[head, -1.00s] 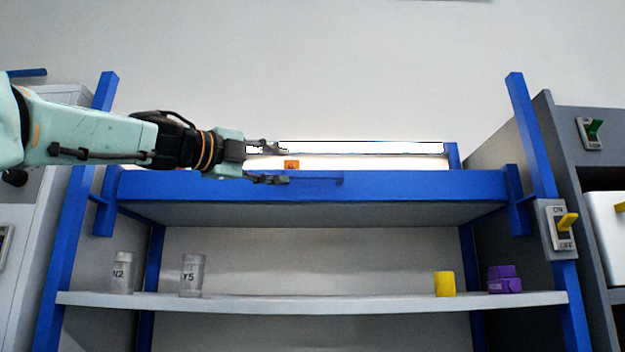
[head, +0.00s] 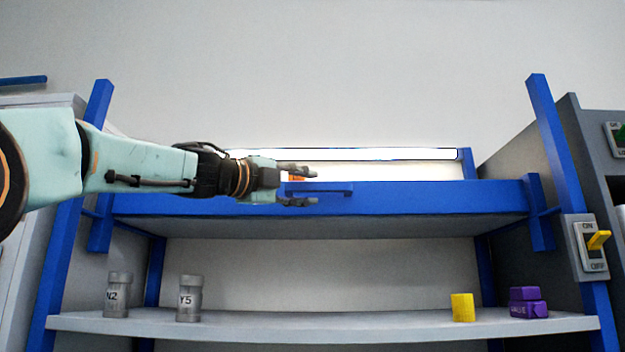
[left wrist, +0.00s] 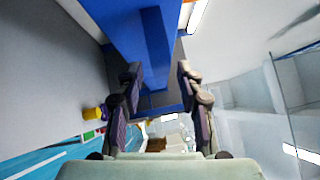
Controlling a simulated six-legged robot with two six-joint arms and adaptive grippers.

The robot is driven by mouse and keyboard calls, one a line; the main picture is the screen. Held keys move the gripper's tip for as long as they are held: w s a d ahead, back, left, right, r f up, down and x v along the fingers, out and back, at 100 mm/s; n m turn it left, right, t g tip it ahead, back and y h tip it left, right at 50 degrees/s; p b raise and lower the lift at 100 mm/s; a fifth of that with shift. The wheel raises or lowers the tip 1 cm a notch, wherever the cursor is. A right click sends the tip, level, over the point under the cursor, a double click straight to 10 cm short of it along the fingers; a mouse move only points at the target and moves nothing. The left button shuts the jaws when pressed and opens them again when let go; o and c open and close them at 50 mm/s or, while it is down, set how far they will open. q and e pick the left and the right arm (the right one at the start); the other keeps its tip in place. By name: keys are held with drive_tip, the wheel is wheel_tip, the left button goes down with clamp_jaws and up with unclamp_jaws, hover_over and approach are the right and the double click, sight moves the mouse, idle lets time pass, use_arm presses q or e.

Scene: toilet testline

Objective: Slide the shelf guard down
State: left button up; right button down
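The shelf guard (head: 420,197) is a blue horizontal board across the front of the upper shelf, with a small blue handle (head: 335,189) on its front face. My left gripper (head: 298,184) comes in from the left and is open. Its two fingers sit above and below the level of the handle, near its left end. In the left wrist view, the blue guard and its handle (left wrist: 155,48) lie ahead of the open fingers, lined up with the gap; I cannot tell whether they touch. My right gripper is not in view.
The lower shelf (head: 330,325) holds bottles N2 (head: 118,296) and Y5 (head: 189,299), a yellow block (head: 462,307) and purple boxes (head: 527,303). Blue posts flank the guard. A switch with a yellow lever (head: 598,240) is on the right post. An orange item (head: 295,177) shows behind the gripper.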

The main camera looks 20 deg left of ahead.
sight(310, 188)
use_arm(q)
drive_tip(key=x, duration=0.3)
drive_tip(key=shift+d+f, duration=0.1)
drive_tip(key=shift+d, duration=0.05)
drive_tip(key=shift+s+a, duration=0.4)
drive_tip(key=shift+s, duration=0.2)
drive_tip(key=shift+w+d, duration=0.35)
drive_tip(key=shift+w, duration=0.25)
drive_tip(key=c, duration=0.5)
drive_tip(key=shift+s+a, duration=0.1)
drive_tip(key=shift+s, duration=0.05)
clamp_jaws()
